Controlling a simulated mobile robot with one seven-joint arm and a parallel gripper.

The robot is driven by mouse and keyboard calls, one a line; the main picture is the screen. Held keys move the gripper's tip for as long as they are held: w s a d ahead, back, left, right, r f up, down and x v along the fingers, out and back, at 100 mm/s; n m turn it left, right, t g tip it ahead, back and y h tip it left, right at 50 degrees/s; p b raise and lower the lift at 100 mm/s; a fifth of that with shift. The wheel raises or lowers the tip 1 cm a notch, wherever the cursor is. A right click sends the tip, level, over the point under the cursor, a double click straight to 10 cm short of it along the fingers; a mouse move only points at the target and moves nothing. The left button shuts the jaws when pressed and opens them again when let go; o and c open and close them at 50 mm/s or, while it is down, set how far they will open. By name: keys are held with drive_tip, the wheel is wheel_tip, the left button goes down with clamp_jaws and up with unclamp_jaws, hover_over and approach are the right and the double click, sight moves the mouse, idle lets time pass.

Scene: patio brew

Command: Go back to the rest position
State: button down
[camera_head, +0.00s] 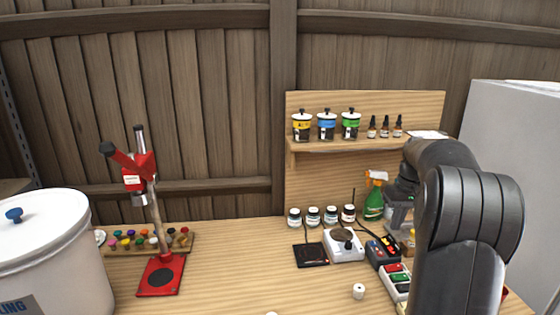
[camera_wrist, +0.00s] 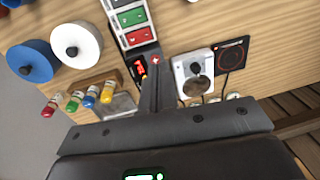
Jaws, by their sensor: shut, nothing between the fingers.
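My gripper (camera_wrist: 156,62) shows in the wrist view with its two fingers together and nothing between them. The fingers reach over the bench close to a dark box with a lit red display (camera_wrist: 141,66); I cannot tell the height between them. In the head view my dark arm rises at the right side and bends toward the bench. The gripper's fingertips cannot be made out there.
A white stirrer (camera_head: 343,244) and a black pad (camera_head: 310,255) lie near the arm. A red press (camera_head: 160,275) and a white pot (camera_head: 50,255) stand left. A shelf (camera_head: 370,144) holds tins and bottles. A spray bottle (camera_head: 374,200) stands below it. The middle bench is mostly clear.

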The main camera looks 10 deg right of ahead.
drive_tip(key=s+a+r+t+h, duration=0.1)
drive_tip(key=s+a+r, duration=0.3)
drive_tip(key=s+a, duration=0.3)
drive_tip(key=s+a+r+t+h, duration=0.1)
drive_tip(key=s+a+r, duration=0.4)
drive_tip(key=a, duration=0.5)
drive_tip(key=s+a+f+t, duration=0.1)
drive_tip(key=s+a+f, duration=0.2)
drive_tip(key=s, duration=0.6)
drive_tip(key=s+a+f+t, duration=0.2)
drive_tip(key=s+a, duration=0.4)
drive_tip(key=s, duration=0.3)
drive_tip(key=shift+a+f+t+y, duration=0.2)
drive_tip(key=shift+f+t+y, duration=0.1)
drive_tip(key=shift+f, duration=0.1)
drive_tip(key=c, duration=2.2)
unclamp_jaws()
